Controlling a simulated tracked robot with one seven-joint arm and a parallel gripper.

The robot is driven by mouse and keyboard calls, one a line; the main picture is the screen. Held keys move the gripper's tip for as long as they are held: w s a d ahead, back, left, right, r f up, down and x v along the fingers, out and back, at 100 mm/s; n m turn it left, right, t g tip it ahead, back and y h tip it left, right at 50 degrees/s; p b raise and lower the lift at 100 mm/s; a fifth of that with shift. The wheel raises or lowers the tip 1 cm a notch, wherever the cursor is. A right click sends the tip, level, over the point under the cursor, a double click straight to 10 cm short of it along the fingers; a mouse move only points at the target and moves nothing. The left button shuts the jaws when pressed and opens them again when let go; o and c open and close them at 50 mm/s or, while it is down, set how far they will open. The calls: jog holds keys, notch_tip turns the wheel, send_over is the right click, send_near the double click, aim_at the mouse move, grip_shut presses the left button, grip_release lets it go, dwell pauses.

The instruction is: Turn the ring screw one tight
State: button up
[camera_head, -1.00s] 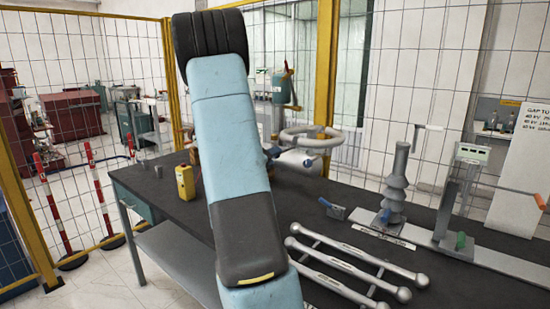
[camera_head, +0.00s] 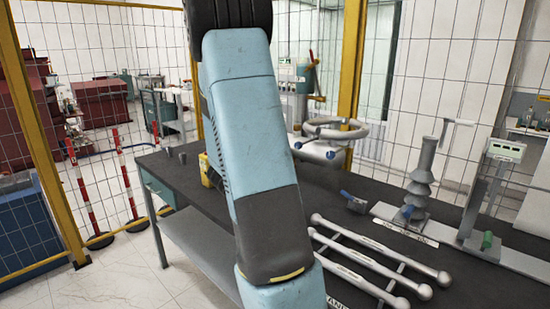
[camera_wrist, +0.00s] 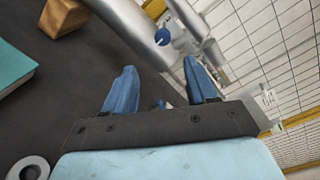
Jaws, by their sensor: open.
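My gripper (camera_wrist: 160,82) shows in the wrist view as two blue fingers, apart, with no object held between them. Beyond the fingertips are a silver cylindrical part (camera_wrist: 130,30) and a small round blue knob (camera_wrist: 162,37). I cannot tell whether the knob belongs to a ring screw. A grey ring-shaped part (camera_wrist: 30,169) is cut off at the lower left of the wrist view. In the head view, a large grey ring (camera_head: 335,129) stands beyond my arm at the table's back. My arm hides the gripper there. No ring screw is clearly identifiable.
The dark table (camera_head: 345,187) carries a rack of grey rods (camera_head: 375,262), a ribbed grey insulator (camera_head: 422,175) and a yellow device (camera_head: 206,172) partly behind my arm. A wooden block (camera_wrist: 62,17) and a teal box-like object (camera_wrist: 18,58) lie left in the wrist view. Mesh fencing stands behind.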

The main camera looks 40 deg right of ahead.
aim_at(297, 147)
jog(key=d+n, duration=0.5)
jog(key=n, duration=0.2)
jog(key=w+d+n, duration=0.1)
jog(key=d+n, duration=0.4)
jog(key=n, duration=0.3)
jog(key=w+d+n, duration=0.1)
jog(key=d+n, duration=0.5)
jog(key=n, duration=0.2)
jog(key=shift+d, duration=0.1)
dwell(0.3)
jog(key=c, duration=1.1)
jog(key=shift+o, duration=0.2)
jog(key=shift+n, duration=1)
